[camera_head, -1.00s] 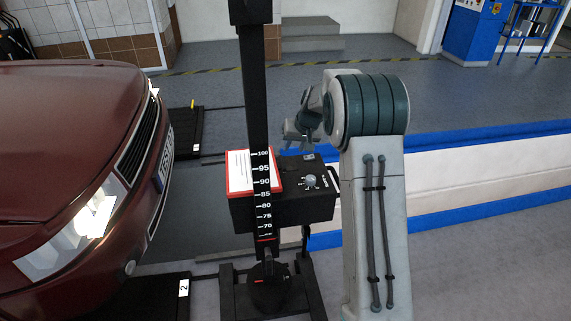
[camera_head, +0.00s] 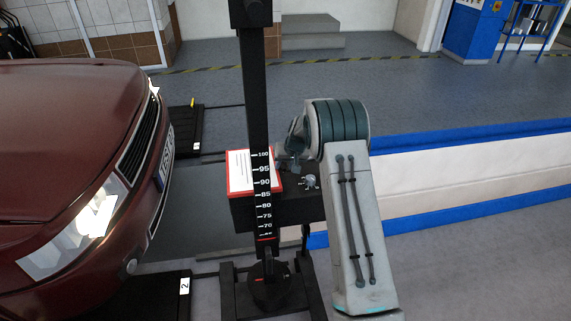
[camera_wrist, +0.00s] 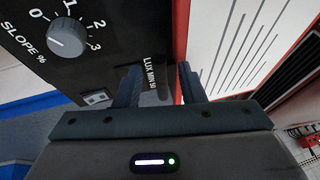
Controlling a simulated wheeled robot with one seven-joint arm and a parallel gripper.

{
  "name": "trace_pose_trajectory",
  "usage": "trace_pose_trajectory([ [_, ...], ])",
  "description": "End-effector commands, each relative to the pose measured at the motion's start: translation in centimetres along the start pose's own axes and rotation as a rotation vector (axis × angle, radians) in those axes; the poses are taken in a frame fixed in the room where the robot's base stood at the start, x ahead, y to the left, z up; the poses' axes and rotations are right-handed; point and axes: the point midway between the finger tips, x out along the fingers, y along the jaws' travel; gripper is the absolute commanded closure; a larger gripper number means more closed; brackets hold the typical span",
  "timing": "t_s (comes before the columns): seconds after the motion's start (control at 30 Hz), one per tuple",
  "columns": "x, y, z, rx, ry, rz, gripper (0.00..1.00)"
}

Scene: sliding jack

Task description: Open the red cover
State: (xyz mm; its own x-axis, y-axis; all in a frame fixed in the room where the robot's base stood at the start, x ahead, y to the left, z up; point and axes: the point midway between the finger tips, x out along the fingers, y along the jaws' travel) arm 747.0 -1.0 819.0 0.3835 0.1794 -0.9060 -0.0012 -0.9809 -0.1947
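The red cover (camera_head: 240,172) is a red-edged flat panel with a white printed sheet, lying on a black box behind the measuring post. It looks closed. In the wrist view, its red edge (camera_wrist: 180,40) and white striped face (camera_wrist: 235,45) fill the upper right. My gripper (camera_wrist: 160,82) is open, its two fingers apart, with the cover's red edge running down close to the right finger. I cannot tell whether they touch. In the head view my gripper (camera_head: 284,158) is small and partly hidden at the cover's right edge, above the box.
The black box (camera_head: 296,210) carries a silver slope knob (camera_wrist: 68,38) right of the cover. The black post (camera_head: 252,100) with a number scale stands in front of the cover. A dark red car (camera_head: 70,150) is at left. A low white and blue wall (camera_head: 440,178) runs behind my arm.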

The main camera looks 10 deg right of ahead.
Motion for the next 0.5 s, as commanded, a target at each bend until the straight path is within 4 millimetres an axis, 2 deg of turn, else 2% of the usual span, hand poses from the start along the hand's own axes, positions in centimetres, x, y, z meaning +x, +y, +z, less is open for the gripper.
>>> trace_pose_trajectory([
  [0.07,-0.02,0.0,0.0,0.0,0.0,0.0,0.64],
  [0.17,-0.03,0.0,0.0,0.0,0.0,0.0,0.89],
  [0.2,-0.03,0.0,0.01,0.0,0.0,0.0,1.0],
  [0.5,-0.81,-0.53,-0.28,-0.016,-0.003,0.029,1.0],
])
